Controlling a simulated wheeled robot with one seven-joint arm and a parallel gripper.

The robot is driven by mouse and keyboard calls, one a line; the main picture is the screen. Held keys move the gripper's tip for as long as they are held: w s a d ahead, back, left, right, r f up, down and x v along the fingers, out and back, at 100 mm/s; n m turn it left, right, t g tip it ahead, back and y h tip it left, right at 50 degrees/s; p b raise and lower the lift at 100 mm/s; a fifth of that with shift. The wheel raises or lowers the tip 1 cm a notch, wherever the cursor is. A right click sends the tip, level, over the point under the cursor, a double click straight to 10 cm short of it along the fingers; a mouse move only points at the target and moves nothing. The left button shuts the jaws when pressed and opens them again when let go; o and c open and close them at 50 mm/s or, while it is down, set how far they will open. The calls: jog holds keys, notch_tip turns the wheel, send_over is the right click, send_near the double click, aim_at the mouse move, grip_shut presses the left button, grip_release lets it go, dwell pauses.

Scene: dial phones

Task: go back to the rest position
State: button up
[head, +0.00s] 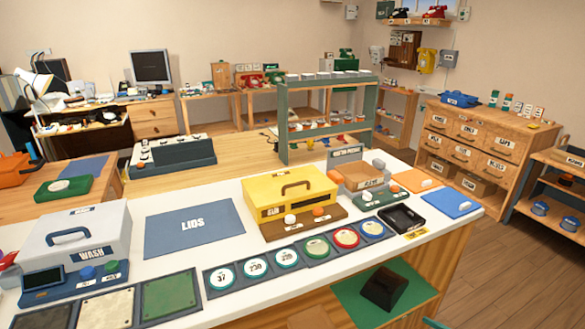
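My gripper and arm do not show in the head view, so I cannot see how the gripper stands or whether it holds anything. The white-topped workbench (110,208) fills the front of the view. On it are a grey box marked WASH (72,240) at the left, a blue mat marked LIDS (193,228), and a yellow box with a handle (290,196). A row of square pads with round numbered and coloured discs (255,267) lies along the front edge.
A green shelf rack (283,128) stands at the bench's back. A black tray (402,219) and a blue board (450,203) lie at the right. A wooden drawer cabinet (485,140) stands beyond open floor (500,265).

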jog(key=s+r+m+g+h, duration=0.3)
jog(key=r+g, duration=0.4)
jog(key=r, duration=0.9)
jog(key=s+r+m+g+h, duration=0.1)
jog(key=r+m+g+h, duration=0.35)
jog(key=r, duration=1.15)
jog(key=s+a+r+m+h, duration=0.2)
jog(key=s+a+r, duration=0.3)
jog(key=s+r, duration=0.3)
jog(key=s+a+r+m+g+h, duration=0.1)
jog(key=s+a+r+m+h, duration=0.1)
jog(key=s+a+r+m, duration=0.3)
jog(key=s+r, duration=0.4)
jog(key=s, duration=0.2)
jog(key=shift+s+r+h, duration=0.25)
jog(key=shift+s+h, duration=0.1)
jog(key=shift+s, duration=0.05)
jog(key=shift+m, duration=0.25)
